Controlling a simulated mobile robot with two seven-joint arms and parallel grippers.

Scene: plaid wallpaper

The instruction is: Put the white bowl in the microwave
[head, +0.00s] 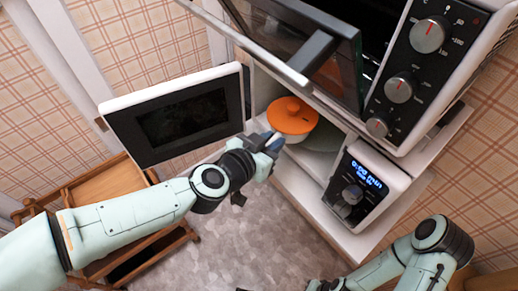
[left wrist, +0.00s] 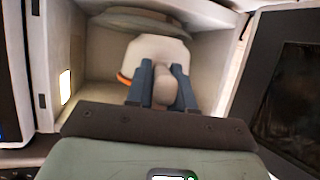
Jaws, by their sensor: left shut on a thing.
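The white bowl (head: 298,137) has an orange lid with a knob and sits at the mouth of the open microwave (head: 370,173), at least partly inside. My left gripper (head: 268,143) is shut on the bowl's pale handle. In the left wrist view the gripper's two fingers (left wrist: 162,88) pinch the handle, with the white bowl (left wrist: 160,50) just beyond and a sliver of orange at its left. The microwave door (head: 185,115) stands wide open to the left. My right arm is at the lower right; its gripper cannot be made out clearly.
An oven (head: 430,70) with its door (head: 320,50) ajar hangs above the microwave, close over the opening. A wooden cart (head: 105,190) stands at the left. The grey floor below is clear. The microwave's round plate (left wrist: 140,22) shows inside the cavity.

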